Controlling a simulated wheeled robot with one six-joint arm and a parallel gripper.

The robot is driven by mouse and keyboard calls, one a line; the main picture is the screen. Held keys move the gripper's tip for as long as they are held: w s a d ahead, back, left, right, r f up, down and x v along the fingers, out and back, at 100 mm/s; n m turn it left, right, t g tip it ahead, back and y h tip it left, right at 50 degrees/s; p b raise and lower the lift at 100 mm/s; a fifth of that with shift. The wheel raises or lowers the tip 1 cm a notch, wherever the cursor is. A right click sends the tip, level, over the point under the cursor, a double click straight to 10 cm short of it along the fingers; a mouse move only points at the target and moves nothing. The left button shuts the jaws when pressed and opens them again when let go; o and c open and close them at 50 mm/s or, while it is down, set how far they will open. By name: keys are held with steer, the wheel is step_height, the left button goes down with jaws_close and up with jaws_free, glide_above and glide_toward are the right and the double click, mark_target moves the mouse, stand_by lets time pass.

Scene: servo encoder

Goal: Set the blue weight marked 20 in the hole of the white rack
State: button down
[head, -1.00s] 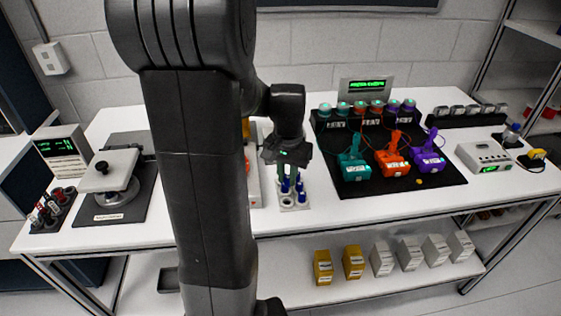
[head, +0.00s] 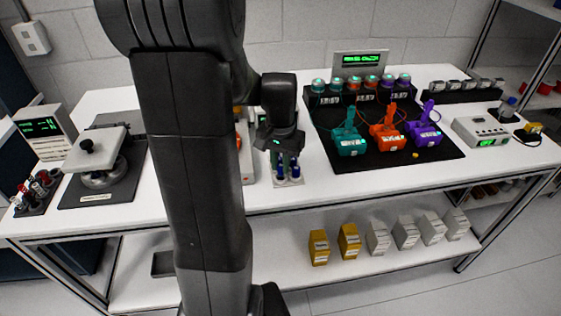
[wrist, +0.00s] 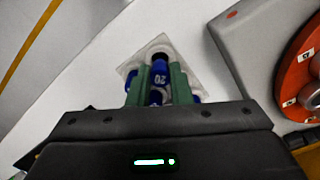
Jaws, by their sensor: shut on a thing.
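The white rack (head: 290,184) stands on the bench below my gripper (head: 283,160). My gripper's green fingers (wrist: 160,82) are shut on the blue weight marked 20 (wrist: 159,79), right over the rack. Other blue weights sit on either side of the fingers, one at the left (wrist: 131,80) and one at the right. I cannot tell whether the held weight's lower end is in the hole, since the fingers and weight hide it.
A scale with a white plate (head: 98,147) is at the left. A black mat (head: 435,160) with teal, orange and purple devices lies right of the rack. My arm hides part of the bench. Bare white bench lies in front of the rack.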

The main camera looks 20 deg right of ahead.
steer(key=shift+f, duration=0.25)
steer(key=shift+f+b, duration=0.45)
steer(key=shift+f, duration=0.05)
steer(key=shift+f, duration=0.3)
stand_by(0.5)
steer(key=c, duration=1.2)
jaws_free()
steer(key=shift+c, duration=0.2)
step_height(320, 180, up, 6)
steer(key=p, duration=0.4)
steer(key=shift+p, duration=0.35)
steer(key=shift+r, duration=0.1)
